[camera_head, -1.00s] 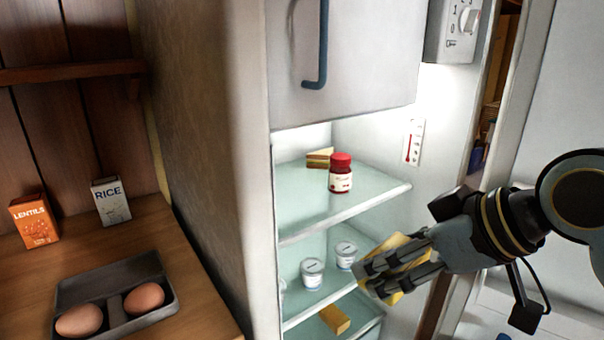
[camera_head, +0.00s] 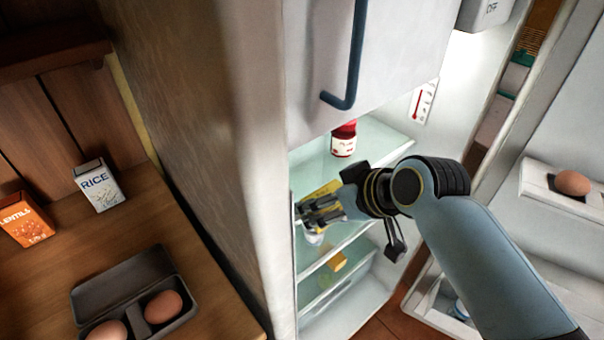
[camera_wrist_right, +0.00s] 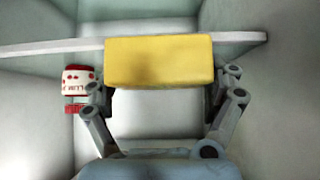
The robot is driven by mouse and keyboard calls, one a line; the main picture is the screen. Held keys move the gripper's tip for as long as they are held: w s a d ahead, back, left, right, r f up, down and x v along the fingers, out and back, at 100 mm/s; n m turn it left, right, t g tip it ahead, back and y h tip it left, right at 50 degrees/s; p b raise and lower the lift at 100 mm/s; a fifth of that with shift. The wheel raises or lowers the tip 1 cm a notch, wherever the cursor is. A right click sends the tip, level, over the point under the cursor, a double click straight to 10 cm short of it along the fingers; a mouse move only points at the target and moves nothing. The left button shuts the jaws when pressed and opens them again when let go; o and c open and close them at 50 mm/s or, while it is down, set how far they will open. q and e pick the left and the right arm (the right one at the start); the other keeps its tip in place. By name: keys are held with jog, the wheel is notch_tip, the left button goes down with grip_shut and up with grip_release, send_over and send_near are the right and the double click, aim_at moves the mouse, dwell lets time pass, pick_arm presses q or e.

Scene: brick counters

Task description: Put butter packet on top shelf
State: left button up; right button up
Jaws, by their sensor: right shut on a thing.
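The butter packet (camera_head: 324,190) is a yellow block in my right gripper (camera_head: 318,212), which is shut on it inside the open fridge. In the right wrist view the butter packet (camera_wrist_right: 158,61) sits between the fingers and overlaps the white shelf edge (camera_wrist_right: 50,47). The top shelf (camera_head: 385,147) is a glass shelf with a pale front edge. In the head view the packet is near the left end of its front edge; whether they touch I cannot tell. A red-capped jar (camera_head: 344,141) stands on this shelf and shows upside down in the wrist view (camera_wrist_right: 76,82). My left gripper is out of view.
A white cup (camera_head: 313,239), partly hidden, and another yellow block (camera_head: 337,262) are on lower levels. The freezer door (camera_head: 400,50) overhangs the top shelf. The fridge side wall (camera_head: 215,120) is close at left. An egg (camera_head: 574,183) sits on the door shelf.

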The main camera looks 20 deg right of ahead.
aim_at(302, 196)
jog(key=w+a, duration=0.1)
jog(key=w, duration=0.1)
jog(key=w+a, duration=0.1)
jog(key=w, duration=0.1)
jog(key=w+a, duration=0.1)
jog(key=w, duration=0.2)
jog(key=shift+r, duration=0.1)
jog(key=shift+s+d+f, duration=0.1)
jog(key=shift+s+f, duration=0.1)
jog(key=shift+f, duration=0.5)
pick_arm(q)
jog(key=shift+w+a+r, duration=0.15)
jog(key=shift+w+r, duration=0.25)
pick_arm(e)
jog(key=shift+s+d+f, duration=0.1)
jog(key=o, duration=1.2)
jog(key=shift+f, duration=0.15)
